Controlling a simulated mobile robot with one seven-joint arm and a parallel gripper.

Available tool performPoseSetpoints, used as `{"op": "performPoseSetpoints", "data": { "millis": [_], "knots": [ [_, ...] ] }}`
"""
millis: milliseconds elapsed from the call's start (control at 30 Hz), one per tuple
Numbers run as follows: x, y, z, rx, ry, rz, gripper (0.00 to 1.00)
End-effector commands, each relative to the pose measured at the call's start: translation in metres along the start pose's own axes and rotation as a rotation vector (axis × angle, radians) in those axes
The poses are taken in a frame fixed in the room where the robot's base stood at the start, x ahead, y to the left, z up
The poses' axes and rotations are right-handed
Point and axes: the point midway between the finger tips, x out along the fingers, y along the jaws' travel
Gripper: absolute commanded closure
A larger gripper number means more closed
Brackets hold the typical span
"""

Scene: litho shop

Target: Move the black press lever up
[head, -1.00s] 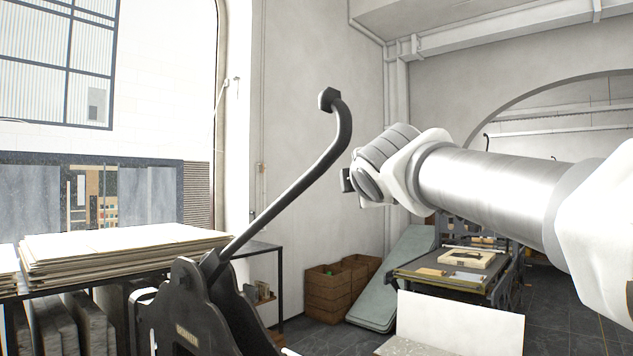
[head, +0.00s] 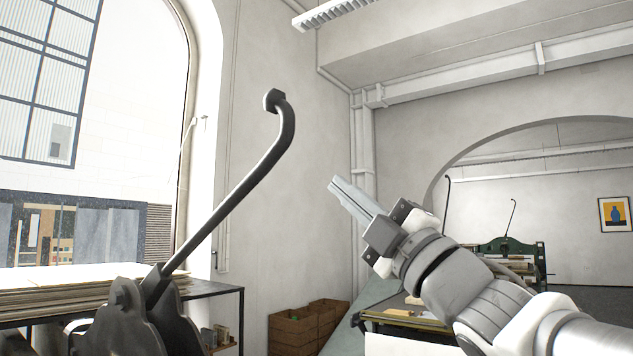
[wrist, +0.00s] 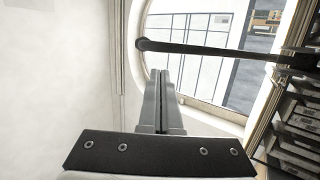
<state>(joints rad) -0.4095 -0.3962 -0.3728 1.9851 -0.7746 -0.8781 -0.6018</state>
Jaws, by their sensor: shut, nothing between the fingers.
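The black press lever (head: 238,192) rises from the dark press body (head: 125,325) at the lower left of the head view. It slants up to the right, bends upright and ends in a knob (head: 273,100). My gripper (head: 336,186) is shut and empty, to the right of the lever and apart from it in the head view, pointing up and left. In the wrist view the lever (wrist: 215,50) runs across the upper part, with its knob end at the left. The closed fingertips (wrist: 160,75) show just below the lever there; I cannot tell the gap in depth.
Stacked sheets (head: 50,290) lie on a dark table at the left by the arched window. Wooden crates (head: 300,328) stand on the floor behind. Another press (head: 510,262) stands farther back at the right. The space around the lever's upper part looks clear.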

Motion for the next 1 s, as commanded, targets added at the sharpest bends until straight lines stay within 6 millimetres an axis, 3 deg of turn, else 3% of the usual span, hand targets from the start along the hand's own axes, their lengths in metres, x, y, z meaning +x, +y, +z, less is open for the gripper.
{"op": "performPoseSetpoints", "data": {
  "millis": [500, 700, 1000],
  "knots": [
    [0.106, 0.001, -0.001, -0.001, 0.0, -0.003, 1.0],
    [0.125, 0.0, 0.0, -0.002, -0.002, -0.002, 1.0],
    [0.128, 0.0, 0.0, -0.002, -0.003, -0.001, 1.0]
  ]
}}
